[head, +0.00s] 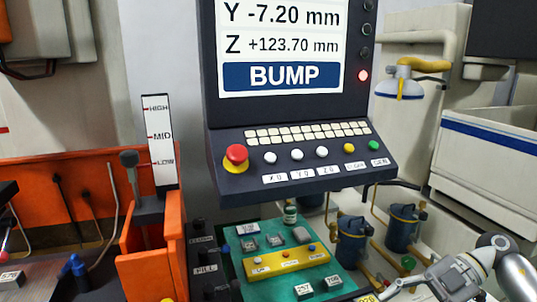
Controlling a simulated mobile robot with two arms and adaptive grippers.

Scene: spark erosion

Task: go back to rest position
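My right gripper (398,287) is at the lower right of the head view, its grey arm coming in from the right edge. It points left, close to the right side of the green mat (300,264). Its fingertips are small and partly cut by the bottom of the picture, so I cannot tell if they are open or shut, or if they hold anything. My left gripper is not in view.
The control console (300,160) stands in the centre, with a red stop button (236,157) and a screen reading BUMP. A yellow tray (287,262) and labelled blocks are on the mat. An orange tank (150,250) stands left; blue canisters (404,227) stand right.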

